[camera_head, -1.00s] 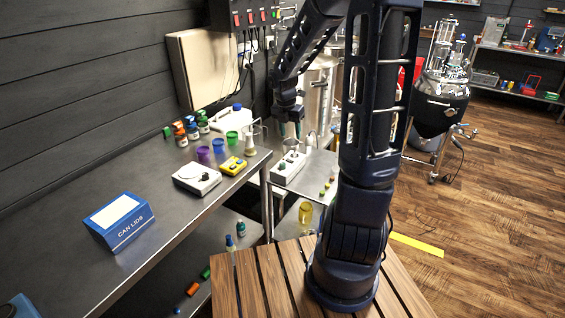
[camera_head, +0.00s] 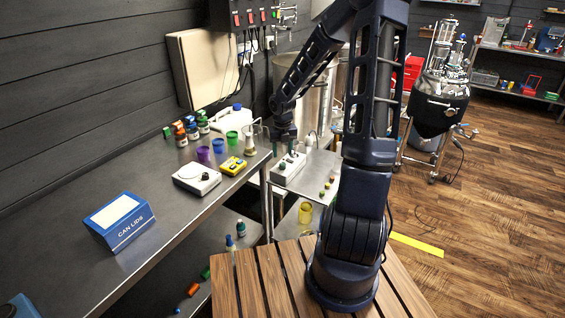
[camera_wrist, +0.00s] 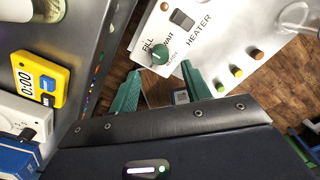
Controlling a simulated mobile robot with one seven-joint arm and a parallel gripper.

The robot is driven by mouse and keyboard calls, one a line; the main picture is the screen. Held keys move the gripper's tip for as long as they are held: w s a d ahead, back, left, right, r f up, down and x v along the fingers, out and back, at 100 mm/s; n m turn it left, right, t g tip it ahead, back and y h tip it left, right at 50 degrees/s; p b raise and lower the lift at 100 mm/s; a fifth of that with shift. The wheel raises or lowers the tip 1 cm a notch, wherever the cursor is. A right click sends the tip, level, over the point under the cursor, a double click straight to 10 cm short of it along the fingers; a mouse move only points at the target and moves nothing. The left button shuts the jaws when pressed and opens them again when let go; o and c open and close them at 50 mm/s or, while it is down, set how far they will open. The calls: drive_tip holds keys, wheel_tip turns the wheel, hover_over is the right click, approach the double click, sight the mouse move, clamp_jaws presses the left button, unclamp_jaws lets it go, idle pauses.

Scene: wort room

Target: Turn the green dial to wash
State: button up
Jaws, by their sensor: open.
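The green dial (camera_wrist: 160,54) sits on a white control panel (camera_wrist: 205,22) in the wrist view. Lettering by it reads FILL and what looks like WAIT; a lower label is too small to read surely. In the head view the panel (camera_head: 289,169) stands on the small steel table past the bench, with the green dial (camera_head: 282,167) on its top. My gripper (camera_wrist: 165,78) is open, its two green fingers apart and empty. The dial lies just beyond the fingertips, between their lines, apparently not touched. In the head view my gripper (camera_head: 283,148) hangs above the panel.
A dark switch (camera_wrist: 182,19) marked HEATER is beside the dial. Several small coloured pegs (camera_wrist: 238,71) stand right of the panel. A yellow timer (camera_wrist: 40,78) and a white scale (camera_head: 197,179) lie on the bench to the left. A steel vessel (camera_head: 303,105) stands behind.

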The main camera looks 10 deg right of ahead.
sight(283, 163)
wheel_tip(283, 163, down, 6)
drive_tip(key=shift+r, duration=0.15)
idle(0.3)
drive_tip(key=c, duration=1)
